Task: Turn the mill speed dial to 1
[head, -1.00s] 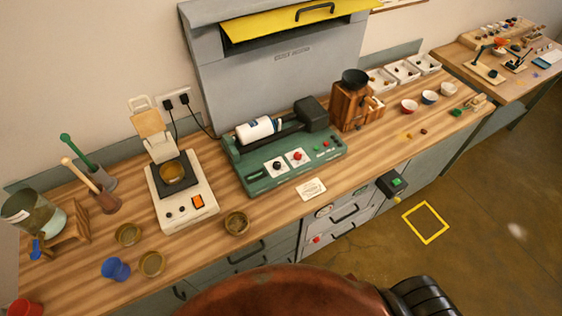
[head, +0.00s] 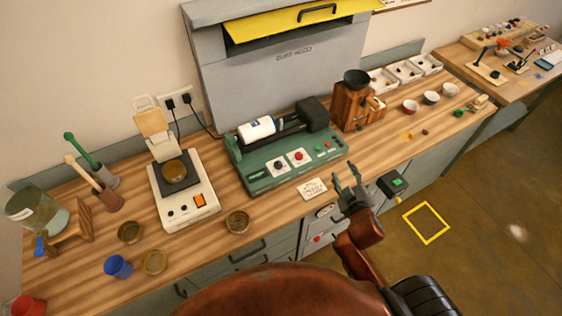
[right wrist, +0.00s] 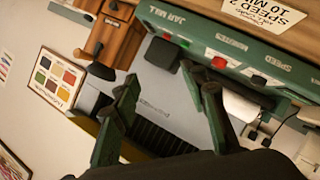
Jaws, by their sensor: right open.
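The green jar mill (head: 285,173) stands on the bench with a white jar (head: 256,129) lying on its rollers. Its front panel has a black dial (head: 278,165) on a white plate and a red knob (head: 299,156) to its right. The red knob also shows in the right wrist view (right wrist: 219,62), near an upside-down SPEED label. The dial's setting is too small to read. My right gripper (head: 347,175) is open and empty, in front of the bench edge, right of and nearer than the dials. Its parted fingers (right wrist: 168,100) also show in the wrist view. My left gripper is not seen.
A white card (head: 312,188) lies in front of the mill. A wooden grinder (head: 354,108) stands to its right, a scale (head: 187,205) to its left. A small bowl (head: 237,222) sits near the front edge. A box with a green button (head: 395,184) juts out below the bench edge.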

